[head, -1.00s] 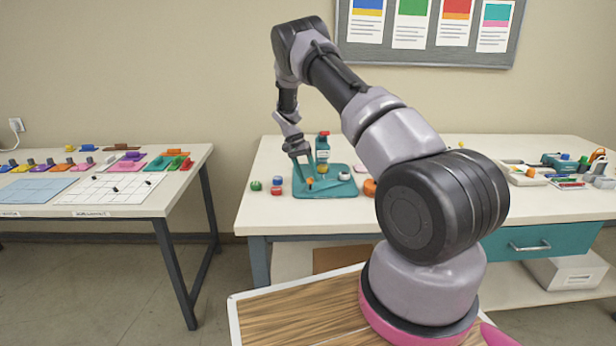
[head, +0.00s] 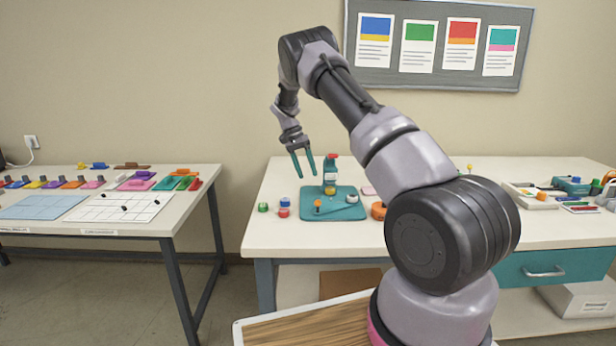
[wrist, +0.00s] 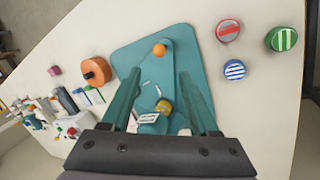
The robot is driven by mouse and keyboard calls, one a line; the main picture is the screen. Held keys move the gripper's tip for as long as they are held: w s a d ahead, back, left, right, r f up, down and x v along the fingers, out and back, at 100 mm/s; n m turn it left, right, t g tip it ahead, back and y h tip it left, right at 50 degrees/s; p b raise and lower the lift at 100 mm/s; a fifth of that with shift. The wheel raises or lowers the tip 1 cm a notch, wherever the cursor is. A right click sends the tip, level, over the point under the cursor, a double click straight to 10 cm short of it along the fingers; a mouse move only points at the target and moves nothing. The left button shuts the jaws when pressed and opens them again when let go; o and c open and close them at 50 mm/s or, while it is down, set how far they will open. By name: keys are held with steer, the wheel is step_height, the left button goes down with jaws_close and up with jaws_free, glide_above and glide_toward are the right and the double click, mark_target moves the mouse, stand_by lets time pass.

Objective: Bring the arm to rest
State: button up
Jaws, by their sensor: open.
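My gripper (head: 304,164) hangs open and empty above the left part of the right table, with its teal fingers pointing down. It also shows in the wrist view (wrist: 160,88), its two fingers apart over a teal mat. The teal mat (head: 345,212) lies on the table below and right of the fingers. A small orange knob (wrist: 159,50) and a flat teal piece lie on the mat. My arm is raised and bent over the table.
Small striped caps in green (wrist: 285,38), red (wrist: 228,30) and blue (wrist: 235,70) stand beside the mat. An orange ring (wrist: 96,71) lies on its other side. The left table (head: 180,212) holds coloured blocks and sheets. A grey board (head: 436,85) hangs on the wall.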

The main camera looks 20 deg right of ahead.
steer(key=s+r+n+t+y, duration=0.1)
steer(key=s+r+t, duration=0.1)
steer(key=s+r, duration=0.55)
steer(key=s+r+t+y, duration=0.15)
steer(key=s+r, duration=0.25)
steer(key=r, duration=0.6)
steer(key=s+r+n+t+y, duration=0.1)
steer(key=s+r, duration=0.4)
steer(key=r, duration=0.4)
steer(key=s+a+r+n+t, duration=0.1)
steer(key=s+a+r+t, duration=0.1)
steer(key=s, duration=1.1)
steer(key=s+a+r+n+t+y, duration=0.1)
steer(key=s+a+r+t, duration=0.1)
steer(key=s, duration=1)
steer(key=shift+s+a+n+t, duration=0.15)
steer(key=shift+s+n+t, duration=0.2)
steer(key=shift+t, duration=0.5)
steer(key=shift+r+y, duration=0.1)
steer(key=shift+y, duration=0.15)
